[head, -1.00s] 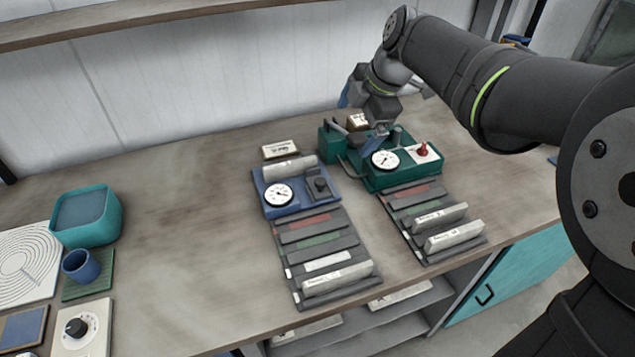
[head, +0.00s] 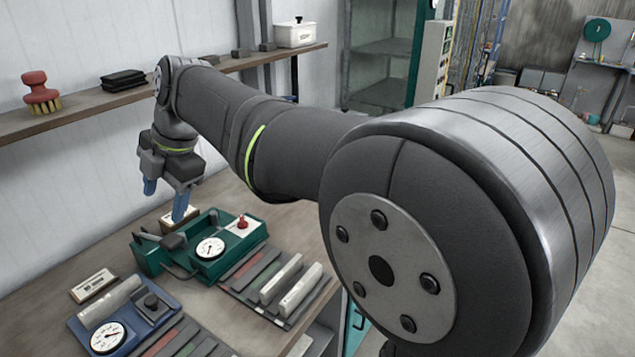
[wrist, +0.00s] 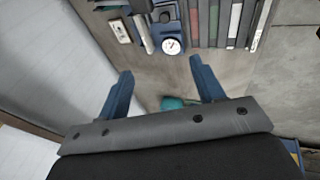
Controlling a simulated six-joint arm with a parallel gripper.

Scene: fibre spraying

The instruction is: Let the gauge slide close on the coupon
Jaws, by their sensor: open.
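The green gauge (head: 155,262) stands on the bench, with a white dial (head: 210,248), a red knob (head: 243,221) and a dark lever part (head: 174,241). Its teal edge shows low between my fingers in the wrist view (wrist: 172,103). A pale block (head: 180,219) shows at the gauge's back side, partly behind a finger; I cannot tell whether it is the coupon or how the slide sits on it. My gripper (head: 165,197) is open with blue fingers, empty, above and behind the gauge. Its spread fingers also show in the wrist view (wrist: 161,68).
A blue gauge (head: 152,304) with a dial stands at the front left, beside a small labelled block (head: 93,285). A rack (head: 235,285) with two pale bars lies right of the green gauge. A shelf (head: 80,115) runs along the wall above.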

